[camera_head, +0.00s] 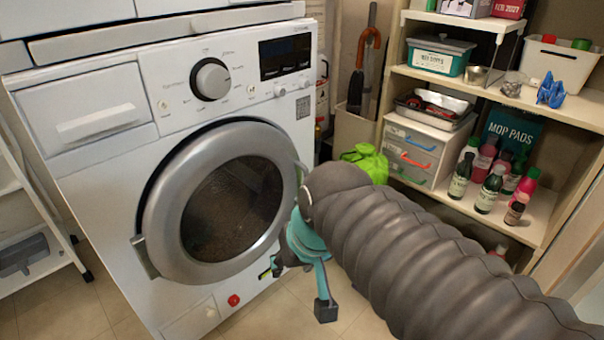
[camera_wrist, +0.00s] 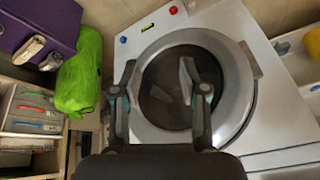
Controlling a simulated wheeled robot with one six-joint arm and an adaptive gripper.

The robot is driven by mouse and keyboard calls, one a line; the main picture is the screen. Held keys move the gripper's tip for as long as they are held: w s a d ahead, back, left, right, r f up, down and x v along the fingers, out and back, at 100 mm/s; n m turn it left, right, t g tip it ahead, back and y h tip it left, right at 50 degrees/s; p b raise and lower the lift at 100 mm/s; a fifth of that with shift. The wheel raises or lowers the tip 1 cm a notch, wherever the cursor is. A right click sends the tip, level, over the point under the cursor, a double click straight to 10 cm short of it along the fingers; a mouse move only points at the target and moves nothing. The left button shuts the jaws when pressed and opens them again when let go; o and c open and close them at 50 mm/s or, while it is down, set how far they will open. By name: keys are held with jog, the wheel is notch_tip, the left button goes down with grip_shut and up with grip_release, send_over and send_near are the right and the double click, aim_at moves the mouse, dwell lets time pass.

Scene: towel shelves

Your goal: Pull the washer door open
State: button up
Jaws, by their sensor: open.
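The white washer (camera_head: 100,182) stands at the left in the head view, and its white front (camera_wrist: 222,25) shows in the wrist view. Its round door (camera_head: 168,222) has a silver ring and dark glass and looks shut against the front. The ring (camera_wrist: 232,90) also shows in the wrist view. A metal tab (camera_head: 145,257) sticks out at the ring's lower left. My gripper (camera_head: 300,287) is at the door's lower right, its fingers open and empty. In the wrist view my gripper (camera_wrist: 158,95) has its two fingers spread before the door. Contact with the door cannot be told.
At right are shelves (camera_head: 481,80) with bottles, boxes and a drawer unit (camera_head: 412,150). A green bag (camera_head: 366,162) lies beside them, near my arm. A white cart (camera_head: 35,262) stands left of the washer. Tiled floor (camera_head: 85,308) shows in front.

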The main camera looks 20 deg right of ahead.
jog(key=w+d+f+m+y+b, duration=0.2)
jog(key=w+f+m+y+b, duration=0.15)
jog(key=w+m, duration=0.35)
jog(key=w+d+f+m+y+b, duration=0.1)
jog(key=w+f+m+y+b, duration=0.1)
jog(key=w+f+m+y, duration=0.35)
jog(key=w+d+f+m+t+b, duration=0.2)
jog(key=w+d+m+t, duration=0.4)
jog(key=d, duration=0.6)
jog(key=w+d+f+m+t+b, duration=0.25)
jog(key=w+d+m+t, duration=0.4)
jog(key=d, duration=0.55)
jog(key=shift+m+g+h, duration=0.3)
jog(key=shift+m+g, duration=0.5)
jog(key=shift+g, duration=0.15)
jog(key=x, duration=1.3)
jog(key=shift+w+a+f, duration=0.15)
jog(key=shift+w+a, duration=0.1)
grip_shut()
